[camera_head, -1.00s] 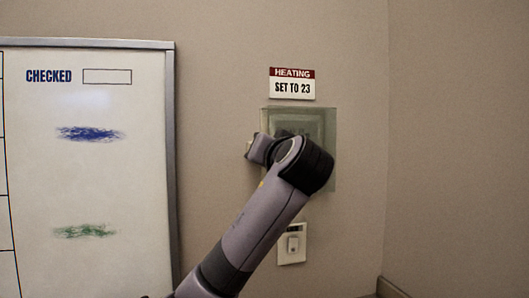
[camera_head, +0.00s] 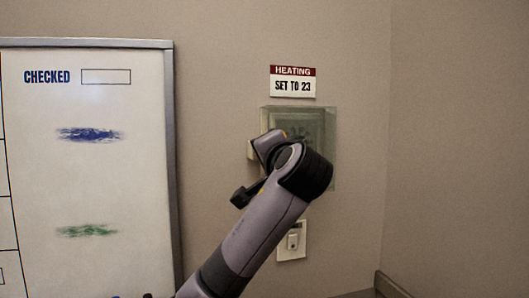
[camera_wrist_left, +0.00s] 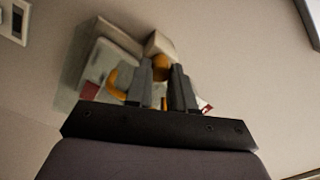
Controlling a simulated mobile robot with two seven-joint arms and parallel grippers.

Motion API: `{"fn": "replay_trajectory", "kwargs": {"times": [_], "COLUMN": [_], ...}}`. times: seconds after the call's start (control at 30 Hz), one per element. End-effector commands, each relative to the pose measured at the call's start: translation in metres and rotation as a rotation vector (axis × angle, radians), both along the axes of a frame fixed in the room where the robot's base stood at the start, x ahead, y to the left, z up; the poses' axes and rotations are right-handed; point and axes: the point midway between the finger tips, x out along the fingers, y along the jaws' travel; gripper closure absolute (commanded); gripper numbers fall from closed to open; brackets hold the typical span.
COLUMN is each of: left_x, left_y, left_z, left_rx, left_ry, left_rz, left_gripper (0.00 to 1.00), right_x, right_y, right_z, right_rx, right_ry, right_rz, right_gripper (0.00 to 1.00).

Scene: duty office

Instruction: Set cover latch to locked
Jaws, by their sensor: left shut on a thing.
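A clear greenish cover (camera_head: 328,165) encloses a wall unit; my arm hides part of it. It also shows in the left wrist view (camera_wrist_left: 72,88), tilted. My left gripper (camera_wrist_left: 163,75) is at the cover's left side, its two fingers close together. An orange part (camera_wrist_left: 160,63), which looks like the cover latch, lies between the fingertips, beside a pale block (camera_wrist_left: 160,43). A curved orange piece (camera_wrist_left: 114,84) shows left of the fingers. The latch's exact setting cannot be read. In the head view the fingertips are hidden behind my wrist. My right gripper is out of view.
A sign reading HEATING, SET TO 23 (camera_head: 293,83) is above the cover. A light switch (camera_head: 291,243) is below it. A framed whiteboard (camera_head: 90,180) stands to the left, and a bare wall (camera_head: 455,140) to the right.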

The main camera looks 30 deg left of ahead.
Motion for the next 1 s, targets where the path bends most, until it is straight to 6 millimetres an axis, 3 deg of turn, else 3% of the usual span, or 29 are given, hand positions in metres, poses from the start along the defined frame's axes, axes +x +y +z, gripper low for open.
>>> {"fn": "replay_trajectory", "kwargs": {"times": [0.47, 0.5, 0.83, 1.0], "left_x": [0.0, 0.0, -0.001, -0.013], "left_y": [-0.001, -0.001, -0.002, -0.018], "left_z": [-0.002, -0.002, -0.001, -0.003], "left_rx": [0.009, 0.009, 0.009, 0.008], "left_ry": [0.014, 0.014, 0.011, 0.009], "left_rz": [-0.002, -0.002, -0.001, -0.005], "left_gripper": [1.0, 0.67, 0.66, 0.66], "right_x": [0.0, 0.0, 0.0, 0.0], "right_y": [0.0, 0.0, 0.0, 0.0], "right_z": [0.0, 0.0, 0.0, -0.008], "right_rx": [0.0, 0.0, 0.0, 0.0], "right_ry": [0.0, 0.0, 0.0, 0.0], "right_rz": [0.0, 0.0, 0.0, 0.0], "right_gripper": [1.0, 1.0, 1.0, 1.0]}}
